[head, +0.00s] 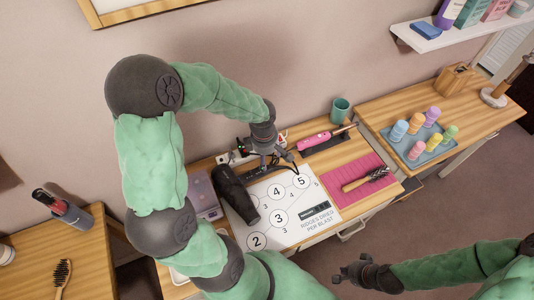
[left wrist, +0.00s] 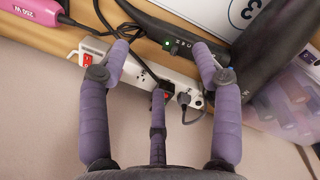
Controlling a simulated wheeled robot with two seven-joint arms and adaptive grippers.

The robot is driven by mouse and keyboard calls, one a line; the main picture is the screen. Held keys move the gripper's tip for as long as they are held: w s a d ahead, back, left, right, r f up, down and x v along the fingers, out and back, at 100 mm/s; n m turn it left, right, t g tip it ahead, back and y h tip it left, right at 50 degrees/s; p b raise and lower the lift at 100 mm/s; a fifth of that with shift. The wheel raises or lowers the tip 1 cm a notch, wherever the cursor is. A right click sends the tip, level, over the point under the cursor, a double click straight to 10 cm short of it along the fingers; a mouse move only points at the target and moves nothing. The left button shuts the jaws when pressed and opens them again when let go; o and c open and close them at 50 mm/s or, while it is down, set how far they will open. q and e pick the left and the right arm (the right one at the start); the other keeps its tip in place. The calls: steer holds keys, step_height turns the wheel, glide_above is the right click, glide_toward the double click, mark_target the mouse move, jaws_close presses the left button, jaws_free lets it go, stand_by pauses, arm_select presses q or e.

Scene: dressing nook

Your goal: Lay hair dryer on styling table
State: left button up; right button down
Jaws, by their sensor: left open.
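The black hair dryer (head: 236,194) lies on the wooden styling table (head: 341,152), its body along the left edge of the white numbered mat (head: 259,216). Its handle, with a lit green light, crosses the top of the left wrist view (left wrist: 152,32), and its dark body (left wrist: 270,45) runs to the right. My left gripper (head: 267,160) is above the table's back edge, by the dryer's handle end. Its purple fingers (left wrist: 162,58) are spread, with nothing held between them. My right gripper (head: 361,273) hangs in front of the table, away from the dryer; its finger state is unclear.
A white power strip (left wrist: 135,68) with plugs and cords runs along the table's back edge under my left fingers. A pink styling iron (head: 325,138), teal cup (head: 340,109), pink mat (head: 345,181) and hairbrush (head: 366,179) are to the right.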

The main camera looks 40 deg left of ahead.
arm_select(q)
step_height(320, 180, up, 13)
steer(key=s+p, duration=0.1)
steer(key=p, duration=0.3)
